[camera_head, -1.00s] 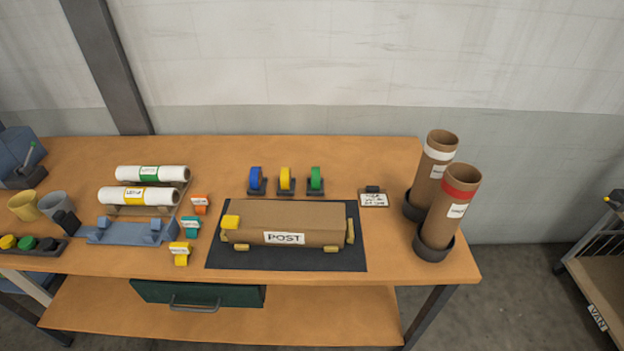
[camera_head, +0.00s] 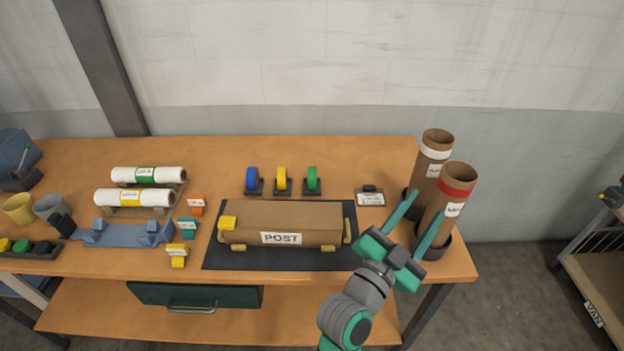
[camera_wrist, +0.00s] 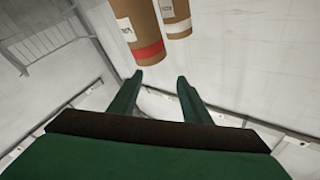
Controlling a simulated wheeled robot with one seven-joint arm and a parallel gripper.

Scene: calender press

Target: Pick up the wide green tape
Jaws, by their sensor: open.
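The green tape (camera_head: 313,178) is a roll upright in a small dark holder at the back middle of the table, right of the yellow tape (camera_head: 282,179) and the blue tape (camera_head: 252,179). My gripper (camera_head: 422,214) is open and empty, in front of the two cardboard tubes and to the right of the tapes. Its two fingers (camera_wrist: 156,80) show in the wrist view with nothing between them. The green tape is not in the wrist view.
Two upright tubes, one with a red band (camera_head: 457,190) and one with a white band (camera_head: 436,148), stand close by my fingers. A POST parcel (camera_head: 300,222) lies on a dark mat (camera_head: 230,260). A small label card (camera_head: 370,199) lies between the tapes and tubes.

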